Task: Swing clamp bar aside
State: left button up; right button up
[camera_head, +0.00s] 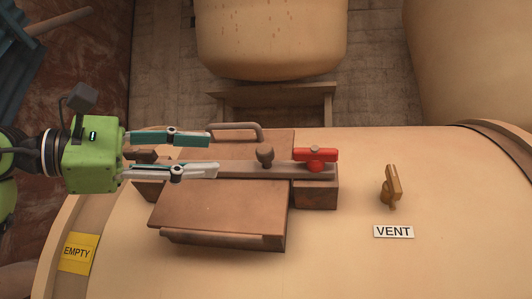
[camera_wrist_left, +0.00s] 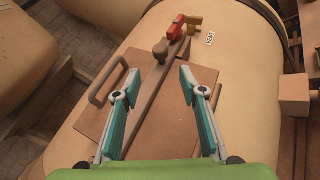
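The clamp bar (camera_head: 240,168) is a long brown bar lying across the square brown hatch lid (camera_head: 219,208). A round brown knob (camera_head: 265,154) stands on the bar. A red handle (camera_head: 317,155) sits at the bar's right end, over a brown block. In the left wrist view the bar (camera_wrist_left: 150,106) runs up between my fingers to the knob (camera_wrist_left: 160,53) and red handle (camera_wrist_left: 174,32). My left gripper (camera_head: 214,155) is open over the bar's left part, its fingers apart on either side, short of the knob. Contact cannot be told. My right gripper is not in view.
A curved lid handle (camera_head: 235,128) rises at the hatch's far edge. A yellow-brown vent valve (camera_head: 391,186) stands to the right above a VENT label (camera_head: 393,232). A yellow EMPTY tag (camera_head: 77,253) is at lower left. The tan tank surface around the hatch is mostly clear.

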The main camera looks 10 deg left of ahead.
aim_at(265, 163)
pick_arm(q)
jog(key=p+x, duration=0.3)
jog(key=x, duration=0.8)
jog(key=shift+d, duration=0.2)
jog(key=shift+w+d+p, duration=0.3)
jog(key=shift+w+d, duration=0.05)
grip_shut()
